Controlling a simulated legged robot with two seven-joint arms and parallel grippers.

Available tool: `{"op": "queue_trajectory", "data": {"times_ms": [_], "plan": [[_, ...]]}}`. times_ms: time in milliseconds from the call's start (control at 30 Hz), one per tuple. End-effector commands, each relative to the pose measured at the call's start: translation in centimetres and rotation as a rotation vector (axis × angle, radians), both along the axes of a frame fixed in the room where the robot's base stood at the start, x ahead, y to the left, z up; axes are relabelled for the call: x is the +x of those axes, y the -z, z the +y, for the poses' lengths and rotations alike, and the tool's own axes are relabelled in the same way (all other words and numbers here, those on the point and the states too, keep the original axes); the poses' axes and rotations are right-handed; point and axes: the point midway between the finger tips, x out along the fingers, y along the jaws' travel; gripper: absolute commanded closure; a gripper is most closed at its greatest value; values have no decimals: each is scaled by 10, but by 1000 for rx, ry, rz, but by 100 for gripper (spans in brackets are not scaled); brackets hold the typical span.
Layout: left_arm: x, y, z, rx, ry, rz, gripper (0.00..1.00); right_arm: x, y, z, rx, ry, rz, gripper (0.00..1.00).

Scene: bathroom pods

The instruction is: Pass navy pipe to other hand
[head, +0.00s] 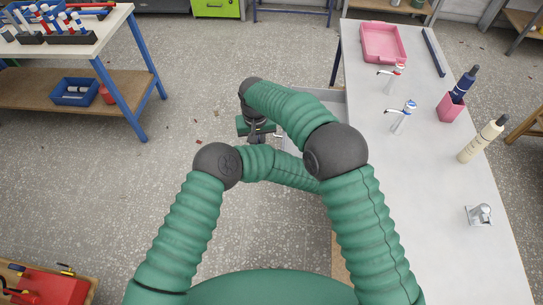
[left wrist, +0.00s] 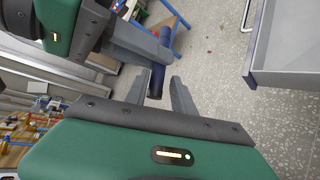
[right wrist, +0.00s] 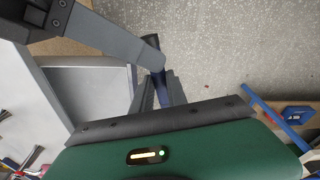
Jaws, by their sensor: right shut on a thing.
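The navy pipe (left wrist: 164,42) is held in the air between my two grippers, its lower end between the left fingers in the left wrist view. It also shows in the right wrist view (right wrist: 152,44). My right gripper (right wrist: 160,92) is shut on the pipe. My left gripper (left wrist: 163,80) is open, with a finger on each side of the pipe's end; I cannot tell whether they touch it. In the head view, the grippers are mostly hidden by my arms and the pipe cannot be made out.
A grey counter (head: 440,235) on the right holds a pink tray (head: 383,43), taps, a pink cup (head: 450,107) with a navy bottle (head: 465,82), and a cream bottle (head: 482,139). An open grey drawer (head: 332,99) is near my arms. A blue-legged workbench (head: 115,27) stands upper left. Floor between is clear.

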Motion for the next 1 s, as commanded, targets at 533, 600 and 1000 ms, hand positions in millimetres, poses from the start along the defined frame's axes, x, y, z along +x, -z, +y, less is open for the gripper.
{"op": "queue_trajectory", "data": {"times_ms": [533, 600, 1000], "plan": [[0, 1, -1, -2, 2, 2, 100, 0, -1, 1, 2, 0, 0, 79], [0, 1, -1, -3, 2, 3, 100, 0, -1, 1, 2, 0, -1, 70], [0, 0, 0, -1, 0, 0, 100, 0, -1, 0, 1, 0, 0, 56]]}}
